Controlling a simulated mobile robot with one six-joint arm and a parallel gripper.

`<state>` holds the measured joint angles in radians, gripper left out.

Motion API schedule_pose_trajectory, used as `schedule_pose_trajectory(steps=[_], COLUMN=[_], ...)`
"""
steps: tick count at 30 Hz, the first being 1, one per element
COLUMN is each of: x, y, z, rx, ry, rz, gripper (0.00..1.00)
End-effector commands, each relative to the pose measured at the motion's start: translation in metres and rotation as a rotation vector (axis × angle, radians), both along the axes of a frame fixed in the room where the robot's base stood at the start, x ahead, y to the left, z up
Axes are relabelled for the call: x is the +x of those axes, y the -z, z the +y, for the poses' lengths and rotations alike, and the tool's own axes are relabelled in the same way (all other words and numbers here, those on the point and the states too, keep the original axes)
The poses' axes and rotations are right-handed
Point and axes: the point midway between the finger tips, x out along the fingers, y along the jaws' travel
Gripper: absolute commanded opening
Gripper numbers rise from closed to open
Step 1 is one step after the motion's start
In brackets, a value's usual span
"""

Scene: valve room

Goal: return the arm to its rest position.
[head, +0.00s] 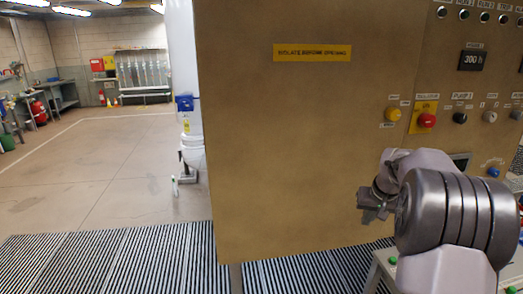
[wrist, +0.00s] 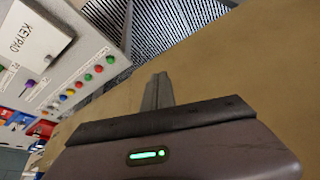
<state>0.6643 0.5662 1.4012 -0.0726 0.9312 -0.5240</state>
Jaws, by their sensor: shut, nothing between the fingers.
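My arm reaches in from the right of the head view, with my gripper (head: 374,208) in front of the tan cabinet's lower right part. In the wrist view my gripper (wrist: 158,88) shows its fingers together, with nothing between them. The tan cabinet panel (head: 290,140) stands close behind the gripper in the head view. Whether the fingers touch the panel cannot be told.
A red button (head: 427,120), a yellow button (head: 393,114) and several knobs sit on the cabinet's right side. A sloped console with a keypad box (wrist: 38,38) stands close by. Striped matting (head: 110,262) covers the near floor. Open floor (head: 100,170) lies to the left.

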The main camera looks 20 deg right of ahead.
Motion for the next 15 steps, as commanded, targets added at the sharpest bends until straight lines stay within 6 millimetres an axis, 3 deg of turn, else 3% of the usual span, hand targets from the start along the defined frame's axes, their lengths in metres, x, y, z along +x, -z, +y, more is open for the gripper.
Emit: schedule_pose_trajectory(steps=[1, 3, 5, 6, 9, 12, 15], x=[-0.003, -0.021, -0.047, -0.069, -0.136, -0.200, -0.246], y=[-0.009, -0.027, -0.034, -0.035, -0.020, 0.009, 0.038], z=[0.052, 0.124, 0.183, 0.221, 0.301, 0.353, 0.380], rx=[0.010, 0.037, 0.063, 0.083, 0.138, 0.188, 0.227], ry=[-0.023, -0.045, -0.064, -0.076, -0.108, -0.134, -0.152], rz=[-0.023, -0.050, -0.071, -0.086, -0.114, -0.132, -0.140], gripper=[0.00, 0.00, 0.00, 0.00, 0.00, 0.00, 0.00])
